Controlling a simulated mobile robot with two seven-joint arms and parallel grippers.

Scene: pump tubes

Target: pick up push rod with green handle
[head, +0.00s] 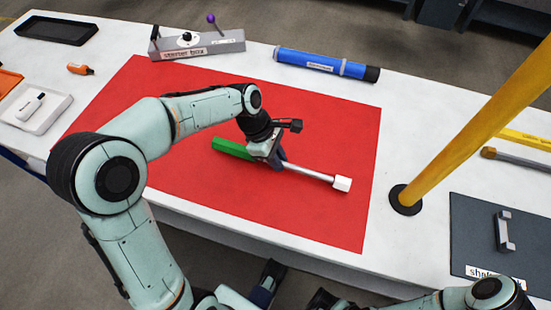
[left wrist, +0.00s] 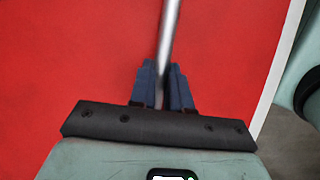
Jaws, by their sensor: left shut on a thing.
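The push rod lies over the red mat (head: 330,120). My left gripper (head: 279,160) is shut on the shaft, close to the green handle. In the left wrist view the silver shaft (left wrist: 169,40) runs up from between the blue fingers (left wrist: 165,85). I cannot tell whether the rod is lifted off the mat. My right gripper does not show clearly; only part of that arm is at the bottom right.
A yellow post (head: 470,120) rises at the right, near a dark panel with a handle (head: 504,231). A white tray (head: 35,107) and orange items are at the left.

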